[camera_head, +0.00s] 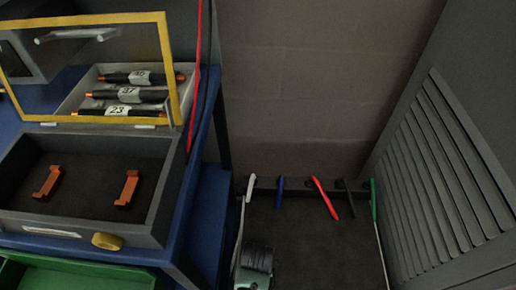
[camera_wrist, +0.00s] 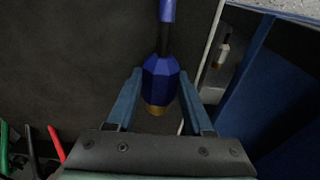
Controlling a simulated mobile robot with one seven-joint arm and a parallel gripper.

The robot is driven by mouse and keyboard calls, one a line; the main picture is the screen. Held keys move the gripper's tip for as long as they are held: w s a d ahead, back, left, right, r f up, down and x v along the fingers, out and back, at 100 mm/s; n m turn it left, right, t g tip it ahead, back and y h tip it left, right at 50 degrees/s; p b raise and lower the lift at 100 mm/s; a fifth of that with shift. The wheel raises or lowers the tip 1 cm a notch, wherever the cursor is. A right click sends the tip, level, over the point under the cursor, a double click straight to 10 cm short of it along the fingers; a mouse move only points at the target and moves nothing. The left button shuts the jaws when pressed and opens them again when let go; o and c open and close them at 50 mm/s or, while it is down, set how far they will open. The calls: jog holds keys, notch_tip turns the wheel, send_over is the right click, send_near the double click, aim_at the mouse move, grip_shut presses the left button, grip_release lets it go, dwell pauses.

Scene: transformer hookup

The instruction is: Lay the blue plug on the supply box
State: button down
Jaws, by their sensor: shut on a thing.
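The blue plug (camera_wrist: 160,80) is between the two blue fingers of my gripper (camera_wrist: 160,74) in the wrist view. It is a faceted blue body with a brass-coloured end toward the palm and a dark and blue length above it. The fingers are shut on it from both sides. In the head view, a blue piece (camera_head: 280,184) shows at the rack in the lower middle; I cannot tell which part of the plug or its lead it is. No box is labelled readably as the supply box; an open grey box (camera_head: 170,205) with copper clips sits on the blue bench.
A yellow-framed lid (camera_head: 165,60) stands raised behind the grey box, with a tray of numbered dark cylinders. Red (camera_head: 326,198) and green (camera_head: 373,200) leads hang along the dark rack. A white plug (camera_wrist: 223,50) hangs nearby. A louvred grey cabinet (camera_head: 440,160) bounds the right.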

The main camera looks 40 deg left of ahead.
dwell(0.3)
jog(key=shift+c, duration=1)
grip_release()
jog(key=shift+f, duration=0.1)
notch_tip(320, 180, up, 13)
jog(key=s+p, duration=0.1)
jog(key=p, duration=0.4)
jog(key=shift+s+d, duration=0.2)
jog(key=shift+d, duration=0.25)
